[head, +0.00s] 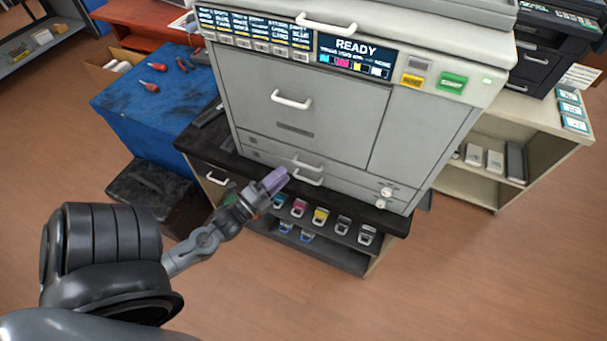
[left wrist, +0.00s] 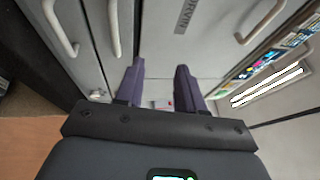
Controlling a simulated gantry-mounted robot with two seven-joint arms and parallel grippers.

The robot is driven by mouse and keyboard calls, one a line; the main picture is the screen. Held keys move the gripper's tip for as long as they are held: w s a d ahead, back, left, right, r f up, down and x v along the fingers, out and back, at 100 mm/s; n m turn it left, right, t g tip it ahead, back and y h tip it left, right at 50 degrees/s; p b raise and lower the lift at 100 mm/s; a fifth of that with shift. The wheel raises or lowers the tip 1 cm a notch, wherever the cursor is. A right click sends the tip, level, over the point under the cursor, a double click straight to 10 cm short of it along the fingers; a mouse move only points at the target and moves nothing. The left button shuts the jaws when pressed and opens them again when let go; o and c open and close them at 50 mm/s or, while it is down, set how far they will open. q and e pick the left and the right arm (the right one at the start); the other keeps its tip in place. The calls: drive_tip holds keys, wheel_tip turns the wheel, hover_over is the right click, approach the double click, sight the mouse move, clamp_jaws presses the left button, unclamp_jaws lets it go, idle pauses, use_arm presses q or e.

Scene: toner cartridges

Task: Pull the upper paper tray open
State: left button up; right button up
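The grey copier has two shallow paper trays low on its front. The upper tray's pale handle (head: 308,162) sits just above the lower tray's handle (head: 308,179); both trays look shut. In the left wrist view the upper handle (left wrist: 114,28) and lower handle (left wrist: 60,28) run side by side at upper left. My left gripper (head: 277,180) is in front of the trays, just left of the handles. In the left wrist view its purple fingers (left wrist: 160,75) are apart with nothing gripped between them; the upper handle lies outside the left finger. My right gripper is not in view.
A large door with its own handle (head: 291,100) is above the trays. The copier stands on a dark-topped cabinet (head: 388,220) with cartridges on shelves below. A blue tool-covered box (head: 135,110) stands at left, a pale shelf unit (head: 545,140) at right. The front floor is clear.

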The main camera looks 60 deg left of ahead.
use_arm(q)
wheel_tip(320, 180, down, 7)
drive_tip(key=b, duration=0.5)
drive_tip(key=a+b+x, duration=0.1)
drive_tip(key=x, duration=0.8)
drive_tip(key=shift+w, duration=0.15)
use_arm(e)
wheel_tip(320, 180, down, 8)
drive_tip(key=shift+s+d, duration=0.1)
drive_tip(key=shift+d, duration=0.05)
use_arm(q)
clamp_jaws()
